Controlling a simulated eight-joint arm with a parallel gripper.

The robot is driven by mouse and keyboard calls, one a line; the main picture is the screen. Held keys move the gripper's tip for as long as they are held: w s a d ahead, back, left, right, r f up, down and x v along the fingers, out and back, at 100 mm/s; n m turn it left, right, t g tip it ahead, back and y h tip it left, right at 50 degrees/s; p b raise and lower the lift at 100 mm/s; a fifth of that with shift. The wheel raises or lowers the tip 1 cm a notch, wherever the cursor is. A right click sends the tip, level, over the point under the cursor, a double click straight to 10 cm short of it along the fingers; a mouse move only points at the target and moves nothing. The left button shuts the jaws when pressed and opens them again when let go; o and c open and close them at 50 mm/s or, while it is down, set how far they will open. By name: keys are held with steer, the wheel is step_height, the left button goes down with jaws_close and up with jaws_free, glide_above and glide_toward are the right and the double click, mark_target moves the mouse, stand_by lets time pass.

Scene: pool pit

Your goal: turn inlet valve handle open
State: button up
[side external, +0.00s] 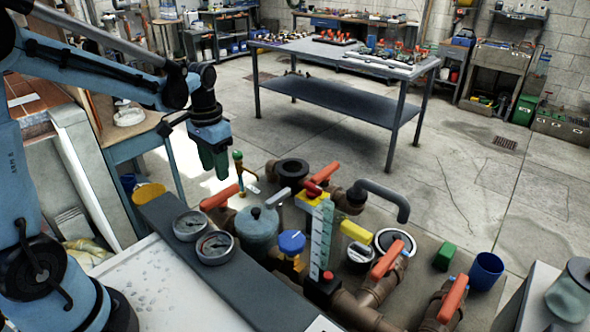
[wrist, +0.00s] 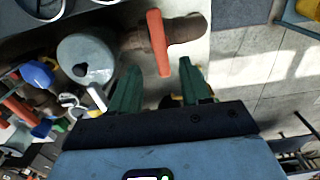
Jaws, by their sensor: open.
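My gripper (side external: 214,172) hangs over the left end of the pipework in the side view, green fingers pointing down. In the wrist view the gripper (wrist: 158,68) is open and empty. An orange-red lever handle (wrist: 157,38) on a brown pipe lies ahead of the fingers, its near end showing between the tips; I see no contact. I take the same handle to be the leftmost orange one in the side view (side external: 219,197), just below the fingers. Other orange handles (side external: 387,260) sit further right. No label shows which is the inlet valve's.
Beside the handle stand a grey lidded pot (side external: 257,226), two gauges (side external: 214,247) and a small green-topped upright tap (side external: 239,170). A blue knob (side external: 291,242) and a graduated column (side external: 321,240) stand further right. The floor behind the pipework is open.

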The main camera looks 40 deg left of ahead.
mark_target(220, 194)
step_height(220, 194, down, 7)
steer(key=shift+f, duration=0.15)
stand_by(0.4)
jaws_close()
